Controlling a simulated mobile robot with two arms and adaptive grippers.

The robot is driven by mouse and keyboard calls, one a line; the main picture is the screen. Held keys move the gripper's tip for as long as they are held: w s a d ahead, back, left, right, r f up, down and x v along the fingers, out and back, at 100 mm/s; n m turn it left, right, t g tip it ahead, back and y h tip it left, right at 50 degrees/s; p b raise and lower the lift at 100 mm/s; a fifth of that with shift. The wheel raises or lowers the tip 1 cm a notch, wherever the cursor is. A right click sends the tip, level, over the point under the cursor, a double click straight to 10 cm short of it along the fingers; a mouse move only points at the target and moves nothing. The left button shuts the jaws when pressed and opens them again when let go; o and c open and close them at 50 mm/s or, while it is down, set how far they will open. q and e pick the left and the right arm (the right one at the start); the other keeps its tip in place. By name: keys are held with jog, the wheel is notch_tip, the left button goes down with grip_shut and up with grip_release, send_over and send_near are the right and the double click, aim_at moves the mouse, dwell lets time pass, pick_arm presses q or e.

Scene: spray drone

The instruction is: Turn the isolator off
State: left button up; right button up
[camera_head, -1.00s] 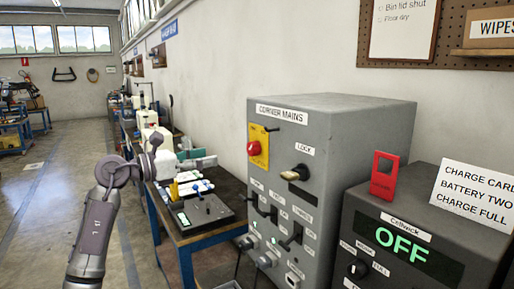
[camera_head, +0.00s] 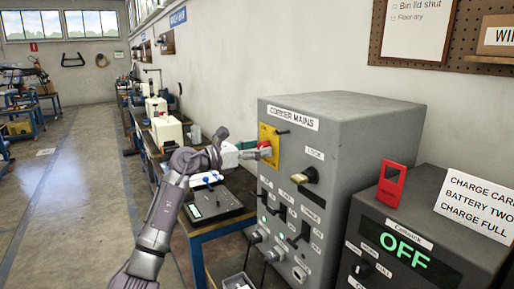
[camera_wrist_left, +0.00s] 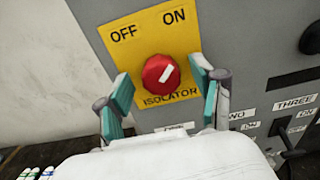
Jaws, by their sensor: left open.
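The isolator is a red rotary knob (camera_wrist_left: 161,75) on a yellow plate (camera_wrist_left: 128,38) marked OFF at left and ON at right. The knob's white mark slants up to the right, toward ON. The plate also shows in the head view (camera_head: 268,135), on the grey CORNER MAINS cabinet (camera_head: 345,115). My left gripper (camera_wrist_left: 161,92) is open, with one teal-padded finger on each side of the knob's lower part and a gap to it. In the head view my left gripper (camera_head: 262,151) reaches the plate and partly hides the knob. My right gripper is not in view.
A lock with a brass key (camera_head: 304,177) and several black switches (camera_head: 284,212) are on the same cabinet face. A charger box (camera_head: 400,240) showing OFF, with a red tag (camera_head: 390,186) on top, stands at right. A cluttered bench (camera_head: 205,232) stands left of the cabinet.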

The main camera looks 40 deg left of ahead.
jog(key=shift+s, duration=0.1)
pick_arm(q)
jog(key=c, duration=1.1)
jog(key=shift+c, duration=0.2)
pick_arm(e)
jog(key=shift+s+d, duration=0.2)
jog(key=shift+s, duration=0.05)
